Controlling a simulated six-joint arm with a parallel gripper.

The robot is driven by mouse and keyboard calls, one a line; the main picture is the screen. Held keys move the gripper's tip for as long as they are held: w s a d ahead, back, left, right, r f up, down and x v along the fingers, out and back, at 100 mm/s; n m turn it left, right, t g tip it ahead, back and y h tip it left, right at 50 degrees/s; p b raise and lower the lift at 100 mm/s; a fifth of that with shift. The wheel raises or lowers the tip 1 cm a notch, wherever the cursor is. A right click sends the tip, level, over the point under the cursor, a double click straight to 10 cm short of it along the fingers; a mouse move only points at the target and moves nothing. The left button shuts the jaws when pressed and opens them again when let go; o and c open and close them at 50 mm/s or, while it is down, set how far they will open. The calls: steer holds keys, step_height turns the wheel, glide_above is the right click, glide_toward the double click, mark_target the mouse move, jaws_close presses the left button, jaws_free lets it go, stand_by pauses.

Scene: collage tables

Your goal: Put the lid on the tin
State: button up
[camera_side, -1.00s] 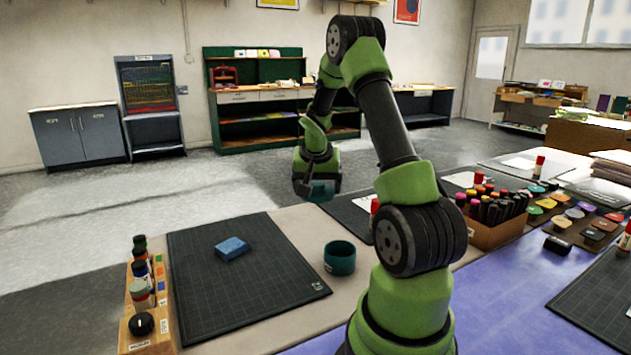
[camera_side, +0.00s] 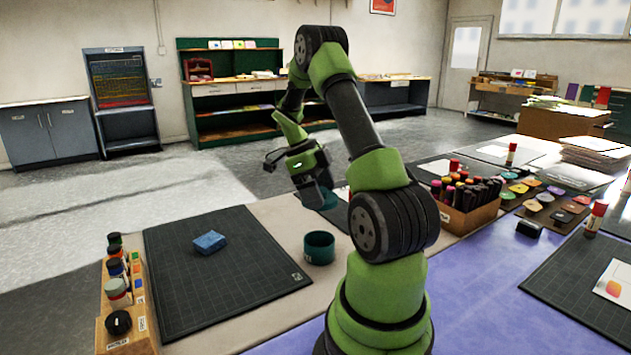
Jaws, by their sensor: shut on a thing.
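The teal tin (camera_side: 319,252) stands upright and open-topped on the beige table, just right of the dark cutting mat. My gripper (camera_side: 316,194) is beyond and above the tin in the picture, pointing down. It is shut on the teal lid (camera_side: 327,201), which is partly hidden behind the dark jaws. The lid is apart from the tin, with a gap between them.
A blue sponge (camera_side: 209,242) lies on the left cutting mat (camera_side: 225,285). A wooden rack of paint bottles (camera_side: 117,285) stands at its left. A marker box (camera_side: 466,215) stands to the right, beyond my arm.

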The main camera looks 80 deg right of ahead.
steer(key=shift+f, duration=4.5)
steer(key=shift+f, duration=0.15)
steer(key=o, duration=0.7)
steer(key=shift+r, duration=3.55)
steer(key=shift+c, duration=0.5)
